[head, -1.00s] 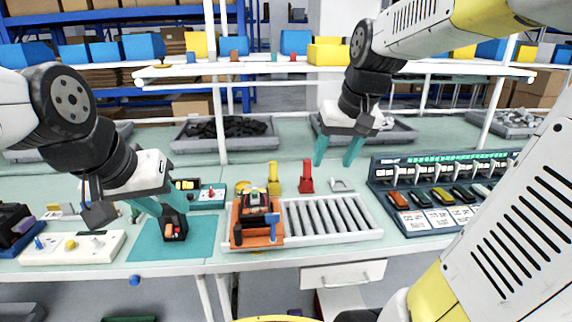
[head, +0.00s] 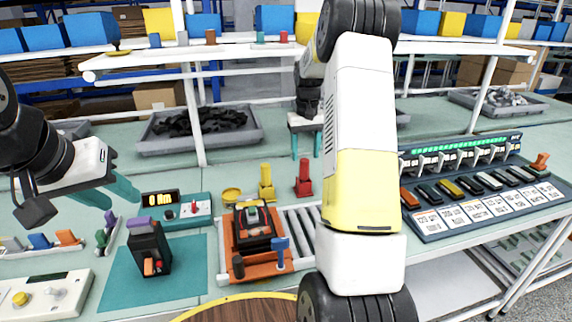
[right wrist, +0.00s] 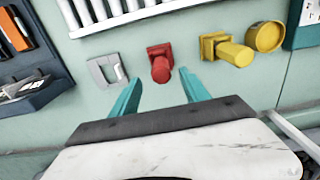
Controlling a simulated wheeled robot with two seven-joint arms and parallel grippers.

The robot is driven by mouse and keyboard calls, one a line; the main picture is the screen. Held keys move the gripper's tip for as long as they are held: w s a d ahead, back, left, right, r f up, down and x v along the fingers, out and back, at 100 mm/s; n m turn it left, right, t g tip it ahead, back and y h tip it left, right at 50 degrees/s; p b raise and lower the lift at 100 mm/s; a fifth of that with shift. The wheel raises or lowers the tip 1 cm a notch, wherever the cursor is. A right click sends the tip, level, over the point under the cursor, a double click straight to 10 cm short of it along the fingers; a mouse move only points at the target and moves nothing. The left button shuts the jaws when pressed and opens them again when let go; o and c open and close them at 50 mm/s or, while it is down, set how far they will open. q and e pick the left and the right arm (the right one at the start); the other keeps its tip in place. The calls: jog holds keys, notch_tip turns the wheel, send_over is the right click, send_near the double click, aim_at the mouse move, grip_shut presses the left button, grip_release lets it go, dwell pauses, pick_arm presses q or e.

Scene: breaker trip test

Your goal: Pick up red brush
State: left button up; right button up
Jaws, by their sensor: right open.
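The red brush (head: 304,180) stands on the bench behind the roller strip, to the right of a yellow one. In the right wrist view the red brush (right wrist: 160,64) is just beyond and between my fingertips, with no contact visible. My right gripper (head: 306,148) is open and empty, behind the brush in the head view; its teal fingers (right wrist: 160,78) are spread apart. My left gripper (head: 112,193) is open and empty above the bench at left, behind the black breaker (head: 149,247).
A yellow brush (right wrist: 226,48) and a yellow round dish (right wrist: 265,37) stand beside the red brush. A light grey bracket (right wrist: 106,71) lies on its other side. The rollers (head: 300,228), orange fixture (head: 228,243) and breaker panel (head: 425,232) are close by.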

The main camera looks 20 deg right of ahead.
aim_at(305, 160)
notch_tip(305, 160, down, 5)
jog(key=shift+s+a+f, duration=0.1)
jog(key=shift+a+f, duration=0.05)
grip_shut()
